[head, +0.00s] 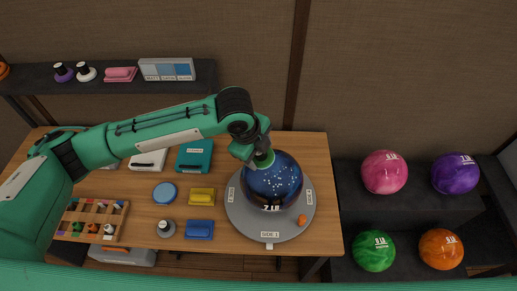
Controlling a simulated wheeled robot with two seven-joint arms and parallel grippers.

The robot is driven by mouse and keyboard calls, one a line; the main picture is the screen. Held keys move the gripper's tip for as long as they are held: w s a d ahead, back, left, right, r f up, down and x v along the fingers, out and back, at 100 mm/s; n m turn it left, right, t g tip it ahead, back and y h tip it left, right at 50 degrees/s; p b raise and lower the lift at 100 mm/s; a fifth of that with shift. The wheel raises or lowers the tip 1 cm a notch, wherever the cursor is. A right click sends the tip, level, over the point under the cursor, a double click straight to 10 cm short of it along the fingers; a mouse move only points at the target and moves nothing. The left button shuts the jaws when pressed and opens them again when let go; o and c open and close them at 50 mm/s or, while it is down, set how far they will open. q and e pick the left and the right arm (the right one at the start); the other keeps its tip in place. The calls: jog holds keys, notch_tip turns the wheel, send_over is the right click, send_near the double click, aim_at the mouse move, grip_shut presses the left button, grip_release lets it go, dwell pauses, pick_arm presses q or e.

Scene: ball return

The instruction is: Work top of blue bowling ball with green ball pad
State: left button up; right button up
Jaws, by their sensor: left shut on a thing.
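The blue bowling ball (274,183), dark with light speckles, sits on a round grey turntable (245,218) on the wooden table. My left gripper (260,153) comes down over the upper left of the ball. It is shut on the green ball pad (263,160), of which a green edge shows against the top of the ball. Part of the pad is hidden by the gripper. The pad appears to touch the ball. My right gripper is not in view.
Yellow (202,197) and blue (200,230) blocks, a blue disc (165,193) and a teal case (194,157) lie left of the turntable. A small orange item (302,220) lies on its edge. Pink (384,172), purple (455,174), green (374,251) and orange (441,249) balls rest on racks at right.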

pick_arm(q)
jog(key=shift+d+f+b, duration=0.1)
jog(key=shift+f+b, duration=0.3)
jog(key=shift+f, duration=0.05)
jog(key=b+x, duration=0.3)
jog(key=shift+f, duration=0.3)
jog(key=shift+w+d+f+b, duration=0.2)
jog(key=shift+f+b, duration=0.35)
jog(key=shift+b, duration=0.3)
jog(key=shift+f, duration=0.1)
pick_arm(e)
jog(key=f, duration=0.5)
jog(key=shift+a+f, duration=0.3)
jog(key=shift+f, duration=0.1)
pick_arm(q)
jog(key=shift+w+d+f, duration=0.1)
jog(key=shift+d+f, duration=0.05)
jog(key=shift+f, duration=0.35)
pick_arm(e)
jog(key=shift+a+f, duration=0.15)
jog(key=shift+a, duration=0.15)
pick_arm(q)
jog(key=shift+w+d+f+b, duration=0.1)
jog(key=shift+f+b, duration=0.25)
jog(key=shift+f, duration=0.1)
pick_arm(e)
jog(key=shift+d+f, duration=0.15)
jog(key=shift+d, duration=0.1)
